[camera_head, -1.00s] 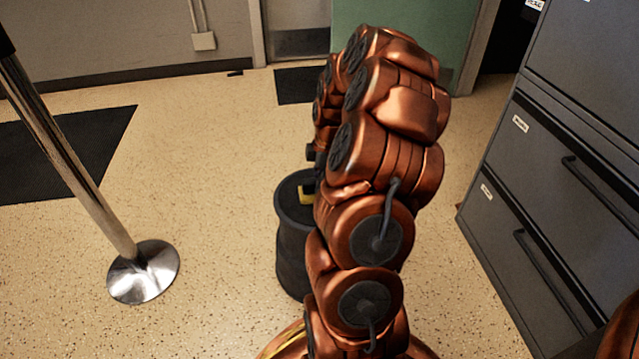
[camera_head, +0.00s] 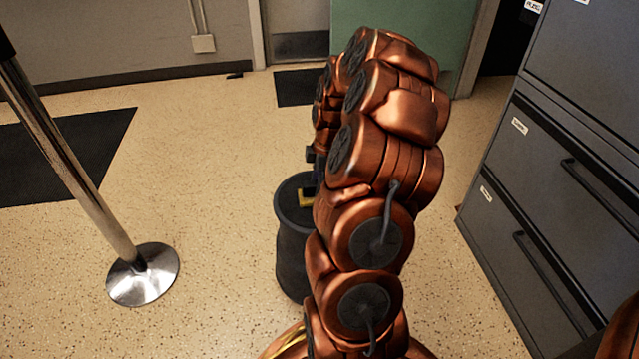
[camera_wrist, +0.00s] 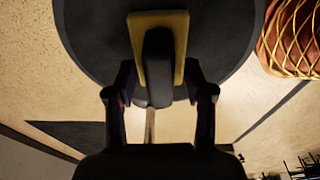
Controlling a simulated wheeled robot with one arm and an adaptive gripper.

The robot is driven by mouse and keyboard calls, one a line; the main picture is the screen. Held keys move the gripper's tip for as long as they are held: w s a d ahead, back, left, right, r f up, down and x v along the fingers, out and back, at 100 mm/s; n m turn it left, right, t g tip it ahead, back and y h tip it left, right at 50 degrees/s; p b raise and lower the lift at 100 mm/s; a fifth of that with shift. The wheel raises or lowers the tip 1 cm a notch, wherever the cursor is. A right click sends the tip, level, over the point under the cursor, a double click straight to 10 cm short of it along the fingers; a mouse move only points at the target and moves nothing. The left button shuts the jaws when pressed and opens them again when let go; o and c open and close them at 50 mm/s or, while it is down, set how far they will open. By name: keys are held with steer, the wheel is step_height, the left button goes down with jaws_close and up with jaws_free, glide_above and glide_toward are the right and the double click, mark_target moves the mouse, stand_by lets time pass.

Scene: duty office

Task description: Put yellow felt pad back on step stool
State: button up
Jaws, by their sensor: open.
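The step stool (camera_head: 291,250) is a dark round drum on the floor, partly hidden behind my arm in the head view. Its dark top (camera_wrist: 95,40) fills the upper part of the wrist view. The yellow felt pad (camera_wrist: 158,19) lies on that top, with a dark raised block along its middle. Only a small yellow corner of the pad (camera_head: 304,201) shows in the head view. My gripper (camera_wrist: 159,82) is open and empty, its fingers apart on either side of the dark block's near end. Contact cannot be told.
A metal post with a round base (camera_head: 143,274) stands on the left. Grey filing cabinets (camera_head: 540,215) line the right side. Dark mats (camera_head: 60,155) lie on the floor. The speckled floor between post and stool is clear.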

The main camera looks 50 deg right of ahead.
step_height(320, 180, up, 12)
steer(key=s+d+p, duration=0.1)
steer(key=p, duration=0.3)
steer(key=a+r+m, duration=0.1)
steer(key=a+r, duration=0.2)
steer(key=a, duration=0.9)
steer(key=s+a+r+m+g, duration=0.2)
steer(key=s+a, duration=0.3)
steer(key=a, duration=0.7)
steer(key=s+a+m+g, duration=0.1)
steer(key=s+a+m, duration=0.1)
steer(key=s, duration=0.4)
steer(key=s+a+f+m+g, duration=0.1)
steer(key=s+a+m, duration=0.2)
steer(key=s, duration=0.3)
steer(key=s+a+m+h, duration=0.1)
steer(key=s+a+m, duration=0.1)
steer(key=s+a, duration=0.3)
steer(key=shift+s+f+g, duration=0.35)
steer(key=shift+s+g, duration=0.05)
steer(key=shift+s, duration=0.45)
